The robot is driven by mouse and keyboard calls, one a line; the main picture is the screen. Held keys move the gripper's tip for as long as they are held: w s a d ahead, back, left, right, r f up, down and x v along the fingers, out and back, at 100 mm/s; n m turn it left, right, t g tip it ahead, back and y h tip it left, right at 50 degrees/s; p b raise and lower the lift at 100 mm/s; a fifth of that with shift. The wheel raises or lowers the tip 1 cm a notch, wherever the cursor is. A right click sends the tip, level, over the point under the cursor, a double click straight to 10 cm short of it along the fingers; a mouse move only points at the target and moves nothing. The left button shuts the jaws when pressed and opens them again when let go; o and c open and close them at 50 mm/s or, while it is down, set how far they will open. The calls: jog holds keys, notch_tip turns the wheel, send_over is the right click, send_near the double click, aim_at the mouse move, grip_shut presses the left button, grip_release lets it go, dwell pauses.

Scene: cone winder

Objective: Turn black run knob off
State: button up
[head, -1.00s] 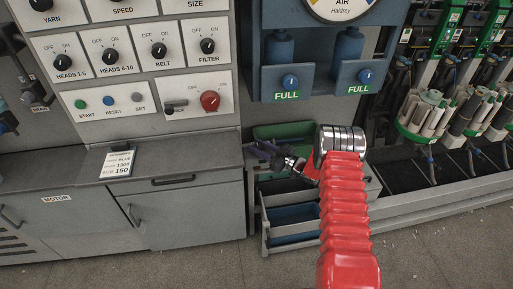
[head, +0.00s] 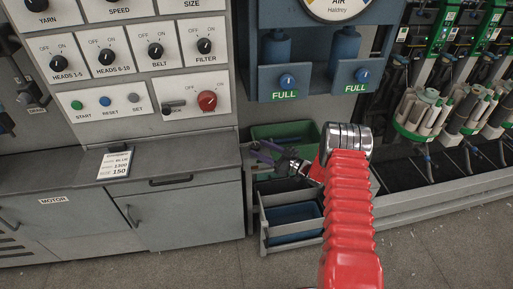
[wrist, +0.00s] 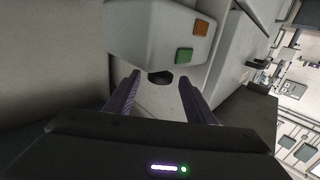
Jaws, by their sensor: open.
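My gripper (head: 262,150) is at the end of my red arm, low in front of the machine and right of the panel, in the head view. In the wrist view, my gripper's purple fingers (wrist: 158,80) are apart with nothing held. A dark round part (wrist: 160,77), perhaps the black run knob, shows between the fingertips on a pale box (wrist: 145,35); its label and pointer cannot be read. The head view does not show this box clearly. Whether the fingers touch the dark part cannot be told.
An orange button (wrist: 201,27) and a green button (wrist: 184,55) are on the pale box. The panel at left has several black knobs, such as the belt knob (head: 155,50), and a red knob (head: 207,101). Blue-grey bins (head: 290,222) stand below my gripper.

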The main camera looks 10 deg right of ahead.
jog(key=v, duration=1)
jog(key=shift+s+d, duration=0.2)
